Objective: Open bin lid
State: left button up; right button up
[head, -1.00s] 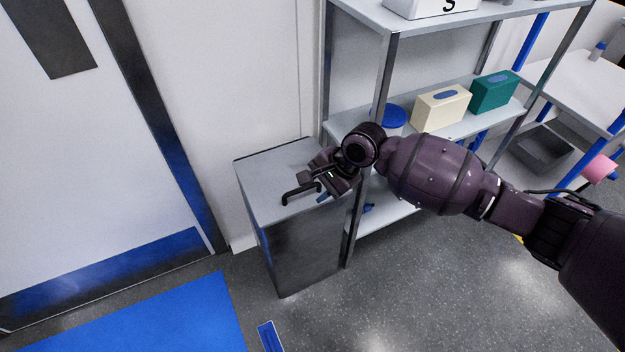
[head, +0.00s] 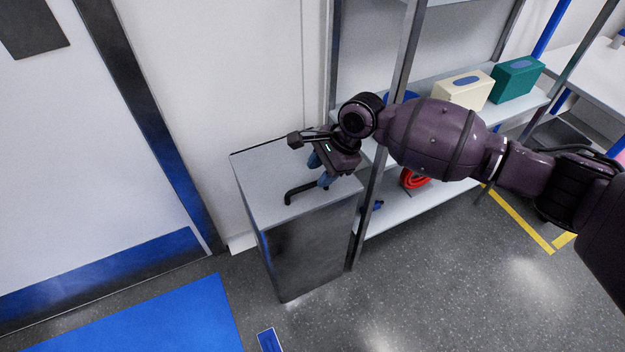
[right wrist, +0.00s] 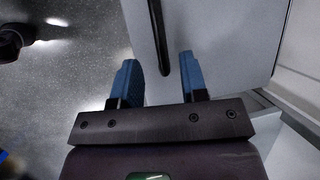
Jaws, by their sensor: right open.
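The bin (head: 310,245) is a grey metal box with a flat lid (head: 262,178), which lies closed on top. A dark bar handle (head: 300,190) stands on the lid near its front edge. My right gripper (head: 319,170) is open, with its blue fingers at the right end of the handle. In the right wrist view the handle (right wrist: 160,38) reaches down between the two fingertips of the gripper (right wrist: 160,76). I cannot tell whether the fingers touch it. My left gripper is not in view.
A metal shelf rack (head: 398,85) stands close to the bin's right side, behind my right arm. It carries a cream box (head: 463,92) and a green box (head: 517,80). A wall and door are at the left. A blue mat (head: 150,322) lies on open floor.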

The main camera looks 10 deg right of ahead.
aim_at(311, 184)
jog(key=shift+b+x, duration=0.7)
jog(key=shift+x, duration=1.3)
grip_shut()
